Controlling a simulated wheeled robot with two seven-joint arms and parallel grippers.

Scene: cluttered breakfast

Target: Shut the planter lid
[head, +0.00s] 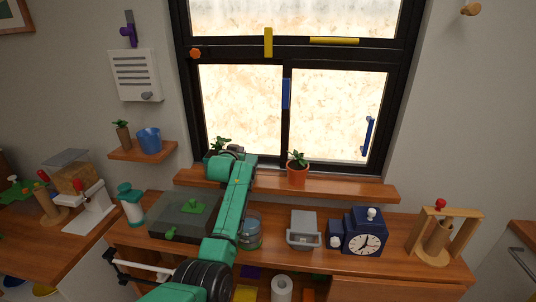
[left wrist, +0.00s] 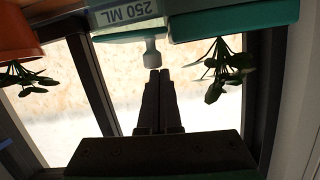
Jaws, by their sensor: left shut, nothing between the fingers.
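The planter (left wrist: 240,20) is a teal box on the windowsill, seen upside down in the left wrist view. A green plant (left wrist: 222,70) grows from it; in the head view the plant (head: 220,143) shows just beyond my left gripper. Beside the teal part is a pale section marked "250 ML" (left wrist: 122,14) with a light grey knob (left wrist: 151,56). My left gripper (left wrist: 158,74) is shut and empty, its fingertips close to the knob; I cannot tell whether they touch. My arm hides most of the planter in the head view, and the lid's position is unclear.
An orange pot (head: 297,173) with a plant stands to the right on the sill (head: 345,190). Below, the counter holds a glass jar (head: 250,234), a grey box (head: 303,230) and a blue clock (head: 360,233). The window frame is close behind the planter.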

